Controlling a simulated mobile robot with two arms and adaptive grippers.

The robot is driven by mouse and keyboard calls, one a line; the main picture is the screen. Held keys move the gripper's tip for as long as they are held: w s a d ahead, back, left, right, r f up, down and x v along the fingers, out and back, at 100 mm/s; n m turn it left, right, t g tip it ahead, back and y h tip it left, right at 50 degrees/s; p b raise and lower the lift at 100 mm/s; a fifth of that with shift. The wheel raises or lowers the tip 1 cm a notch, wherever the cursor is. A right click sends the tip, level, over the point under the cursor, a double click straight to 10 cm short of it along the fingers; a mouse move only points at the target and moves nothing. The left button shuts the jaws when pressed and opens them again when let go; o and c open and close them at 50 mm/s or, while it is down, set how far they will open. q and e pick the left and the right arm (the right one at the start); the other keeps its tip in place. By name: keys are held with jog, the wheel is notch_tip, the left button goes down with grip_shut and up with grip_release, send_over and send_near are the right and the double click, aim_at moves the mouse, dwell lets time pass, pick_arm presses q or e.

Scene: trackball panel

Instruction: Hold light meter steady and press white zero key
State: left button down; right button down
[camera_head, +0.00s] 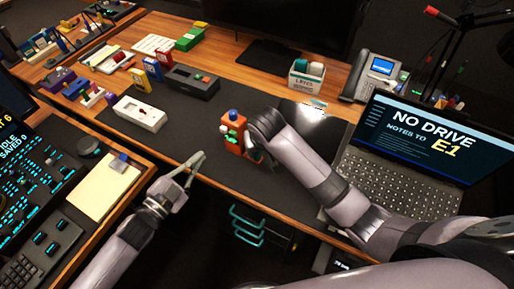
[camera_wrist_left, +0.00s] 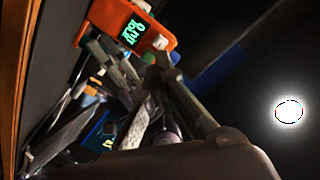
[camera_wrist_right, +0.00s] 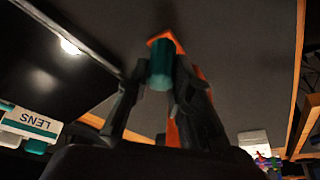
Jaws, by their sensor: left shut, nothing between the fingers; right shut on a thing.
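The light meter (camera_head: 234,138) is an orange box with a blue top, on or just above the dark desk mat; I cannot tell which. My right gripper (camera_head: 254,146) is shut on it from the right. In the right wrist view a teal cylinder and the orange body (camera_wrist_right: 172,130) show at my right fingers (camera_wrist_right: 152,85). My left gripper (camera_head: 200,158) is shut and empty, to the left of the meter and apart from it. In the left wrist view the meter (camera_wrist_left: 105,15) shows a lit green display, and the white key (camera_wrist_left: 160,43) is close to my left fingertips (camera_wrist_left: 165,65).
A white box (camera_head: 139,113) and a dark grey box (camera_head: 192,82) stand left of the meter. A laptop (camera_head: 420,140) is at the right, with a phone (camera_head: 378,75) behind it. The desk mat (camera_head: 190,130) is clear between the white box and the meter.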

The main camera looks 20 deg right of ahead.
aim_at(224, 130)
pick_arm(q)
jog(key=shift+d, duration=0.1)
dwell(0.3)
jog(key=shift+s+a+r+m+t+y, duration=0.2)
jog(key=shift+m+y, duration=0.8)
jog(key=shift+y, duration=0.95)
jog(key=shift+s+a+r+m+t+y, duration=0.1)
jog(key=shift+a+m+y, duration=0.25)
jog(key=shift+m+y, duration=1.15)
jog(key=shift+s+a+r+m+t+y, duration=0.2)
jog(key=shift+m+y, duration=0.3)
jog(key=shift+y, duration=1.95)
jog(key=shift+w+f, duration=0.1)
jog(key=shift+w, duration=0.05)
jog(key=w+d, duration=0.6)
jog(key=shift+d, duration=0.2)
jog(key=shift+w+d, duration=0.25)
jog(key=shift+d, duration=0.05)
